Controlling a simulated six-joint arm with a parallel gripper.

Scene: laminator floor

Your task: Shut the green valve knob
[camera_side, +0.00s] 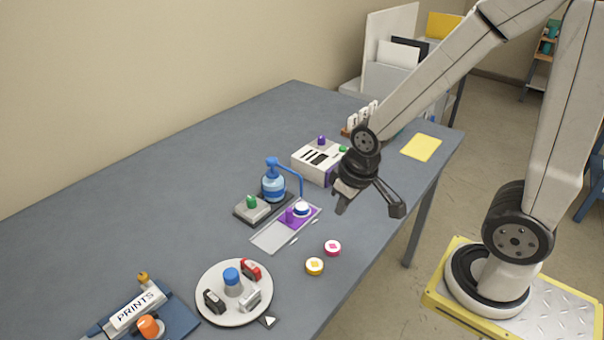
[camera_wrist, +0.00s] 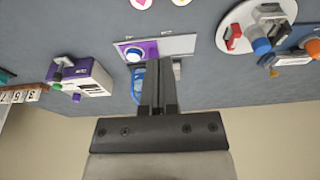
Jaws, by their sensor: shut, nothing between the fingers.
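A green knob (camera_side: 251,201) stands on a grey block beside a blue bottle (camera_side: 273,188) with a bent blue pipe, mid-table in the side view. Another green knob (camera_side: 343,149) is on a white slotted box (camera_side: 318,160); it also shows in the wrist view (camera_wrist: 57,86). I cannot tell for certain which is the valve. My gripper (camera_side: 341,208) hangs above the table, right of the bottle, apart from both knobs. In the wrist view its fingers (camera_wrist: 158,68) are together and empty, hiding part of the bottle (camera_wrist: 138,85). The green knob by the bottle is not visible there.
A grey tray (camera_side: 269,238) with a purple pad lies before the bottle. Pink (camera_side: 333,247) and yellow (camera_side: 314,266) discs lie nearby. A round white plate (camera_side: 212,301) and a blue PRINTS stand (camera_side: 177,316) are nearer. The table's left back is clear.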

